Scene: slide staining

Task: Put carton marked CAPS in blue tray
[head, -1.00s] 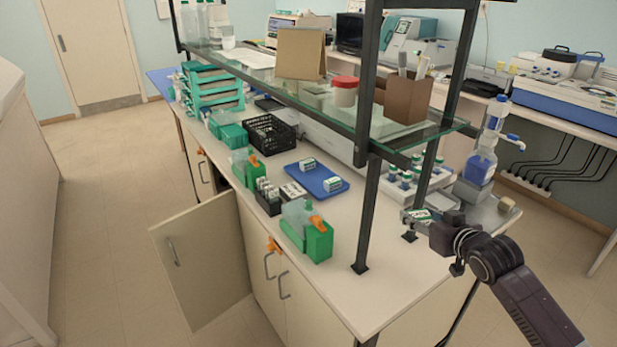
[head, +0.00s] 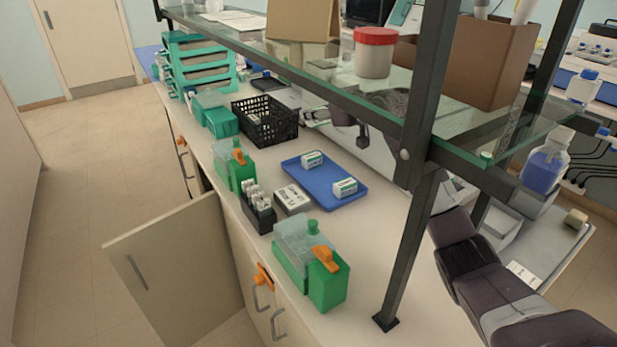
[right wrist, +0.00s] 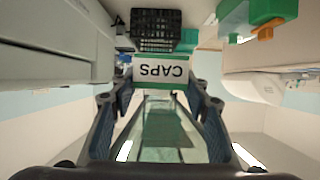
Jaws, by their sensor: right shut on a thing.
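The carton marked CAPS (right wrist: 160,72), white with a green band, is between the fingers of my right gripper (right wrist: 158,88) in the right wrist view, its lettering upside down. The gripper is shut on it. The blue tray (head: 318,197) lies flat on the bench, in front of the gripper. Two white-and-green cartons (head: 313,160) (head: 345,187) stand in it, apart. My left gripper is not in view.
The glass shelf (head: 470,150) and its post (head: 412,240) stand close to my right arm. A black basket (head: 283,135) is behind the tray. A bottle rack (head: 259,217), a white box (head: 292,200) and green containers (head: 325,280) are left of it. The bench right of the tray is clear.

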